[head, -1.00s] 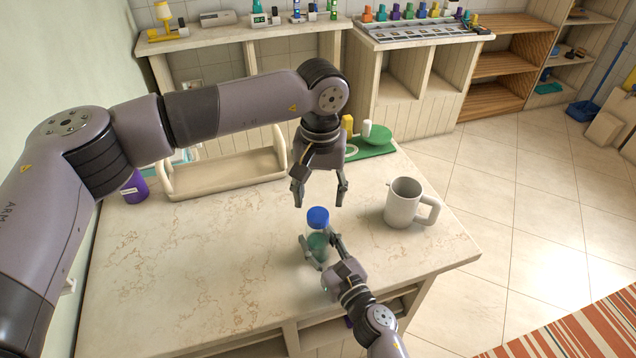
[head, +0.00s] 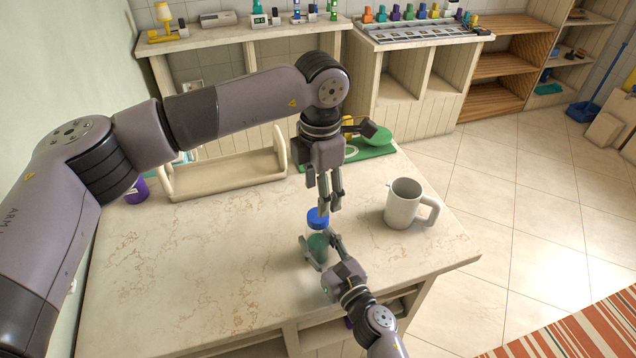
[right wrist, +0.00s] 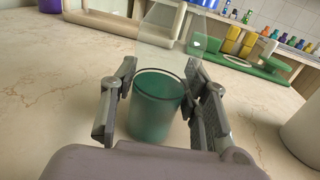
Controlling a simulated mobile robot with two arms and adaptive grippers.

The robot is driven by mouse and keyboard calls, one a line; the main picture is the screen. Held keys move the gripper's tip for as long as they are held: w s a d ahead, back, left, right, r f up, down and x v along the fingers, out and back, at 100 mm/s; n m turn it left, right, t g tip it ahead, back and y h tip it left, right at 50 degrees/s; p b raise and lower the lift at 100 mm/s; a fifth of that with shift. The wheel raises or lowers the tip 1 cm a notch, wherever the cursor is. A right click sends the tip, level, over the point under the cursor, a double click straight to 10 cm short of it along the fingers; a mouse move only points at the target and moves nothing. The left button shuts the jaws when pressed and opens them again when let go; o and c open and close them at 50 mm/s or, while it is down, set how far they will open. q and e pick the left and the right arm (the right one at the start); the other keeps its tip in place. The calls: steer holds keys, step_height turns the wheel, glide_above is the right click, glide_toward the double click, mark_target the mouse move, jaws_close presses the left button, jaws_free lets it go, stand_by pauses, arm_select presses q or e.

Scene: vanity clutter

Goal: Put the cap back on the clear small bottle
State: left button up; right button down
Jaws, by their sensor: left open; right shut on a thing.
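The clear small bottle (head: 317,246), with green contents in its lower part, stands upright near the front of the counter. Its blue cap (head: 315,220) sits over the top; I cannot tell whether it is tightened. My right gripper (head: 319,240) is shut on the bottle body from the front. In the right wrist view the bottle (right wrist: 155,105) is between the two fingers, its top out of frame. My left gripper (head: 330,208) is open, pointing down, with its fingertips right at the cap and partly in front of it; contact is unclear.
A white mug (head: 402,207) stands to the right of the bottle. A beige open tray (head: 225,178), a purple container (head: 137,189) and a green board (head: 372,149) are towards the back. The counter (head: 200,265) left of the bottle is clear.

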arm_select(q)
steer(key=n, duration=0.6)
steer(key=shift+r+n, duration=0.15)
steer(key=shift+n, duration=0.15)
steer(key=n, duration=0.6)
steer(key=shift+r, duration=0.15)
steer(key=n, duration=0.6)
steer(key=shift+a+r+n, duration=0.1)
steer(key=shift+r+n, duration=0.05)
steer(key=shift+n, duration=0.15)
steer(key=n, duration=0.5)
steer(key=shift+r+n, duration=0.1)
steer(key=shift+n, duration=0.3)
steer(key=shift+f, duration=4)
steer(key=shift+c, duration=0.3)
